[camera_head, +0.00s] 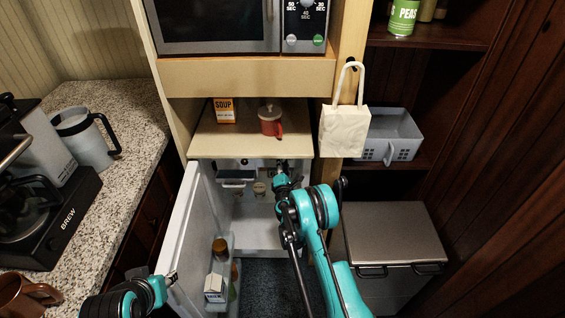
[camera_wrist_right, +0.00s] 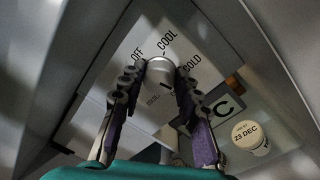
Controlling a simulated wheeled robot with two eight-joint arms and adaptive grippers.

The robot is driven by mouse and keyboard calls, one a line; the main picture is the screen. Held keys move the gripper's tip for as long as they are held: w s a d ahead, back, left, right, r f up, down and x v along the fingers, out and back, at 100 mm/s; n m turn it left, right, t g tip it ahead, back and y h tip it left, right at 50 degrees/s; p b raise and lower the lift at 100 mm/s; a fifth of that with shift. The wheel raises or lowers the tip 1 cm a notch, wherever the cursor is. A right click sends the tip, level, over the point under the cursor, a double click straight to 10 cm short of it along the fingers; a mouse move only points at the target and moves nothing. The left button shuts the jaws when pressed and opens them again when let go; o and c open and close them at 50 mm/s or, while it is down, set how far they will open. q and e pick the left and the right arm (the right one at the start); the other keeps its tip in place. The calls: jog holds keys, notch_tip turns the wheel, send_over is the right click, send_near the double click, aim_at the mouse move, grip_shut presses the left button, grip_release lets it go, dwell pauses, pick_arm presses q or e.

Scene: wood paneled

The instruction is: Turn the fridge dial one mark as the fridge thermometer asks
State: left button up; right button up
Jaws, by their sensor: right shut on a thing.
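The fridge dial (camera_wrist_right: 160,68) is a pale round knob in the right wrist view, with OFF, COOL and COLD printed around its far side. My right gripper (camera_wrist_right: 158,82) is shut on the dial, one finger on each side. Which mark the dial points to is not clear. A dark-edged plate with a C (camera_wrist_right: 228,106), perhaps the fridge thermometer, is partly visible to the right; its reading cannot be made out. In the head view my right gripper (camera_head: 281,175) reaches into the open fridge and hides the dial. My left gripper (camera_head: 171,278) is by the open door, its jaws unclear.
The fridge door (camera_head: 190,235) stands open at left, with a carton (camera_head: 214,288) and bottles in its shelf. A jar with a 23 DEC lid (camera_wrist_right: 250,136) stands near the dial. A shelf (camera_head: 205,142) with a soup box and red mug is above; a bag (camera_head: 344,130) hangs at right.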

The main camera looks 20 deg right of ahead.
jog(key=shift+m, duration=1.3)
jog(key=o, duration=1.2)
jog(key=shift+w+f, duration=0.1)
jog(key=shift+c, duration=0.2)
